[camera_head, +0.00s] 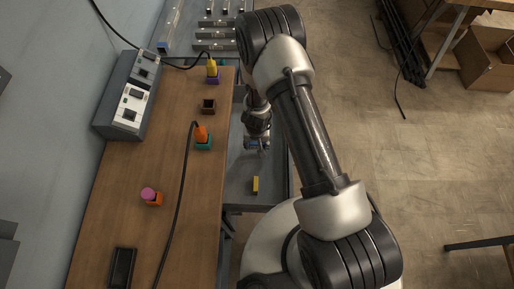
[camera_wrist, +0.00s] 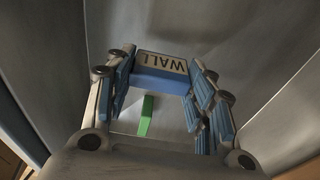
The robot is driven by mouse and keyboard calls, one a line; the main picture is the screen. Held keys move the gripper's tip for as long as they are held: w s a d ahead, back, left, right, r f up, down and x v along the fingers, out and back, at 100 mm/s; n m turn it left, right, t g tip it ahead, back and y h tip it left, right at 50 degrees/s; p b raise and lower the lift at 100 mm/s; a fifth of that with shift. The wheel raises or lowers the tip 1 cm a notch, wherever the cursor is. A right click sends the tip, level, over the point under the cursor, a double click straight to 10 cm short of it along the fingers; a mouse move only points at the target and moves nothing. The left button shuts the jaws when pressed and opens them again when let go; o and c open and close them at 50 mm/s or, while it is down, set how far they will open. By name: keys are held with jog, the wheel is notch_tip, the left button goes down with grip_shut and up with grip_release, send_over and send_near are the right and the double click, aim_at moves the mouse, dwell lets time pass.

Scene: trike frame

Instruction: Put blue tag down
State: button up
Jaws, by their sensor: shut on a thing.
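My gripper (camera_wrist: 163,85) is shut on the blue tag (camera_wrist: 161,84), a small block with a pale top face lettered "WALL", in the wrist view. The tag is held between the two fingertips. In the head view my gripper (camera_head: 257,146) is over the grey surface to the right of the wooden bench, and the tag is too small there to make out clearly. I cannot tell whether the tag touches the surface under it.
A green block (camera_wrist: 146,115) lies below the tag in the wrist view. A yellow block (camera_head: 255,184) lies on the grey surface (camera_head: 240,170). The wooden bench (camera_head: 120,200) on the left holds coloured holders, cables and a grey switch box (camera_head: 127,95).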

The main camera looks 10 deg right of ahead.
aim_at(257, 149)
jog(key=shift+f+b, duration=0.9)
jog(key=shift+f, duration=0.65)
jog(key=shift+f, duration=0.2)
jog(key=o, duration=1)
jog(key=shift+c, duration=0.2)
jog(key=shift+r, duration=0.1)
notch_tip(257, 149, up, 12)
jog(key=s+p, duration=0.1)
jog(key=p, duration=0.6)
jog(key=shift+s+a, duration=0.2)
jog(key=shift+s, duration=0.2)
